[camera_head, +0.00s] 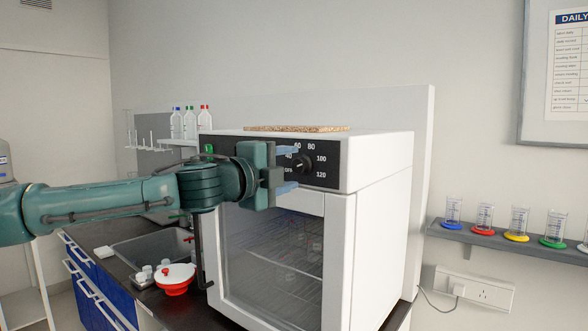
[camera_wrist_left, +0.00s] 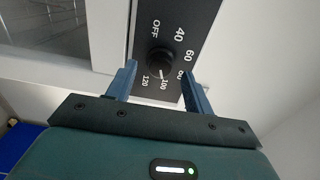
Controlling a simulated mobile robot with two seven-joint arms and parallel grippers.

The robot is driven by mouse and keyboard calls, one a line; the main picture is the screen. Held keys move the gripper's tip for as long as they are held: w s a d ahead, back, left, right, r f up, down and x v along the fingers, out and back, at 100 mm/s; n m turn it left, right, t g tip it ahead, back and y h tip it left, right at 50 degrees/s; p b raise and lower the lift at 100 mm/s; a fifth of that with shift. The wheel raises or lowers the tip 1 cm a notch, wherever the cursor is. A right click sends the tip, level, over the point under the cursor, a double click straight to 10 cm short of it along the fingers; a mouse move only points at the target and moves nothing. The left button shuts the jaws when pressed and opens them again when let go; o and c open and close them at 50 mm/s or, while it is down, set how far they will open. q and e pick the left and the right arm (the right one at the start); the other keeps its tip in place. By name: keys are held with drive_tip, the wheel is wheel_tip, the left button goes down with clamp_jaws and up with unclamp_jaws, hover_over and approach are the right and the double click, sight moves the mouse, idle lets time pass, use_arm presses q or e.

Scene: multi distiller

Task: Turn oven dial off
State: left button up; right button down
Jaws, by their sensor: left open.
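The white oven (camera_head: 375,180) has a black control panel (camera_head: 325,180) on its upper front. The round black oven dial (camera_head: 304,164) sits on this panel, ringed by white numbers up to 120. In the left wrist view the dial (camera_wrist_left: 160,61) has a light mark that appears to point towards 100, away from the OFF label (camera_wrist_left: 156,29). My left gripper (camera_head: 288,169) is open, with its blue fingers pointing at the panel. In the wrist view its fingertips (camera_wrist_left: 159,78) lie either side of the dial's near edge; I cannot tell whether they touch it. My right gripper is out of view.
A red pot with a white lid (camera_head: 176,278) stands on the dark counter left of the oven, by a sink (camera_head: 150,248). A cork-coloured board (camera_head: 296,128) lies on the oven. A shelf with several coloured-base cylinders (camera_head: 500,240) is at right.

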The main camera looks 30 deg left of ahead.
sight(301, 165)
use_arm(q)
drive_tip(key=shift+w+d, duration=0.1)
drive_tip(key=shift+w, duration=1.15)
drive_tip(key=shift+c, duration=0.3)
drive_tip(key=c, duration=0.9)
